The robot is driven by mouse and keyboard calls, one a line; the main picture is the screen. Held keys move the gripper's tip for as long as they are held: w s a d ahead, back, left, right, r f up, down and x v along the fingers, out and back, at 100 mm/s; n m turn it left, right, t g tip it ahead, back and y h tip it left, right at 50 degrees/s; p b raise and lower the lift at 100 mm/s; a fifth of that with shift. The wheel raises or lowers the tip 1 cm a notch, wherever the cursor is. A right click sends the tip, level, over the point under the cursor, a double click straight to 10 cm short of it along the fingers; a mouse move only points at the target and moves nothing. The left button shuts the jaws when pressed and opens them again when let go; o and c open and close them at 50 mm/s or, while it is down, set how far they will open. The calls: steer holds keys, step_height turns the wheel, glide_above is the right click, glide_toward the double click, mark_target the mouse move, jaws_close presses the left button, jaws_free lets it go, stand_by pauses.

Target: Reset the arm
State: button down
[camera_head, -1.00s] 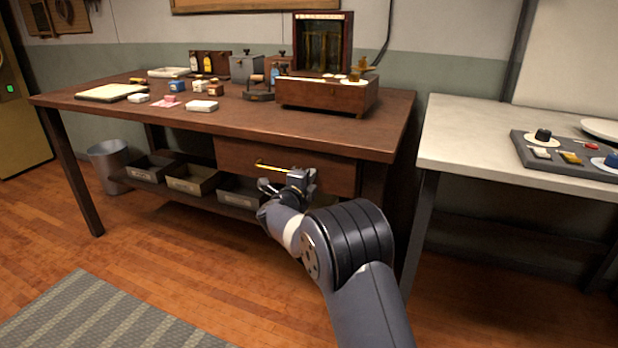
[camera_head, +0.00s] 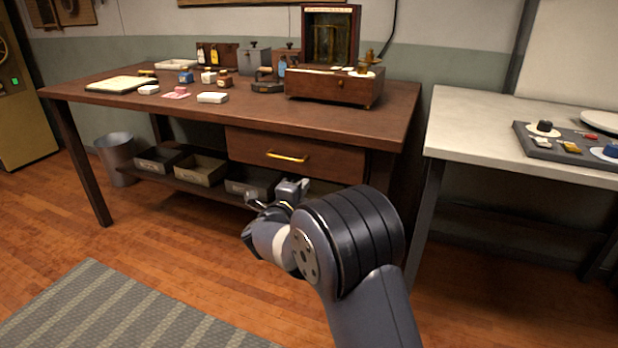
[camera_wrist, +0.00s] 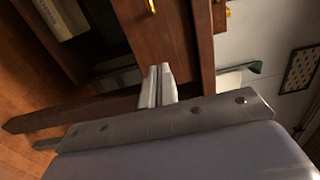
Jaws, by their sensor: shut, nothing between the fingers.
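My gripper (camera_head: 277,195) is in front of the wooden table, below the drawer and in front of the shelf bins in the head view. In the wrist view my gripper (camera_wrist: 158,74) shows its two fingertips close together with nothing between them. The drawer (camera_head: 296,155) has a brass handle (camera_head: 287,156) and looks closed. The gripper is apart from the handle. My forearm hides part of the table's right underside.
The wooden table (camera_head: 330,120) carries a wooden box (camera_head: 335,87) and several small items. Bins (camera_head: 200,170) stand on its low shelf. A pale table (camera_head: 470,135) with a grey tray (camera_head: 560,150) is at right.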

steer(key=shift+s+a, duration=0.2)
steer(key=shift+s, duration=0.35)
